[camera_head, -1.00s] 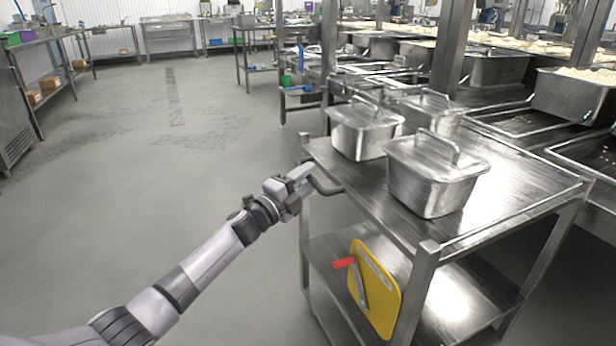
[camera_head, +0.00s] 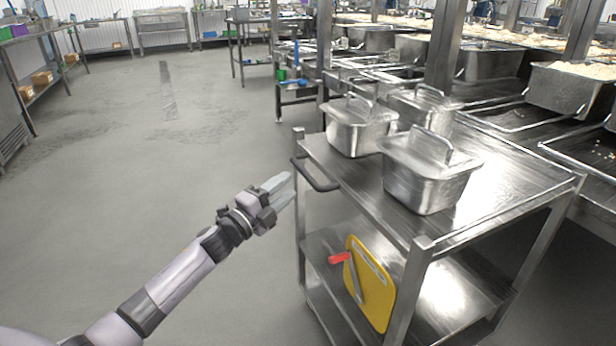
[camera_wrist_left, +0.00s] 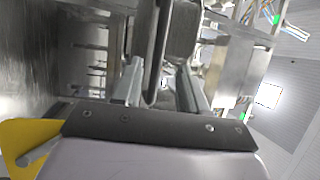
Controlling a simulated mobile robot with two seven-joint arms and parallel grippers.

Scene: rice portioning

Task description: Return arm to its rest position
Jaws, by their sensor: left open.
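My left arm comes in from the lower left in the head view. My left gripper (camera_head: 277,188) is open and empty, in the air just left of the steel cart (camera_head: 400,218). My right gripper is not in view.
Lidded steel containers (camera_head: 428,185) stand on the cart's top. A yellow board (camera_head: 378,290) and a red-handled tool (camera_head: 340,258) are at the cart's near side. Steel counters with rice trays (camera_head: 570,92) stand behind. The floor to the left is clear.

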